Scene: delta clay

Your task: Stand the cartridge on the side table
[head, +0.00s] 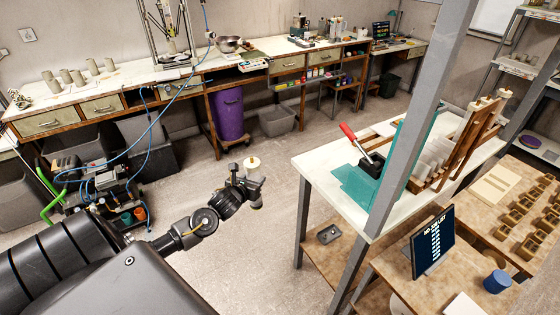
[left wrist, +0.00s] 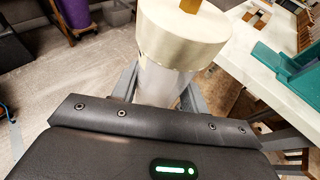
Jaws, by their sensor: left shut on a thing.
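My left gripper (head: 250,182) is shut on the cartridge (head: 252,162), a pale cylinder with a cream cap and a small tan tip. I hold it roughly upright in the air over the open floor, left of and apart from the white-topped table (head: 326,184). In the left wrist view the cartridge (left wrist: 180,45) fills the upper middle, and the gripper fingers (left wrist: 157,88) flank its translucent body. The cartridge's lower end is largely hidden there. My right gripper is not in view.
The white-topped table holds a teal mat (head: 355,190), a black block with a red-handled tool (head: 350,133) and a wooden rack (head: 465,145). A grey post (head: 405,140) rises at its front. A long workbench (head: 130,92) lines the back wall.

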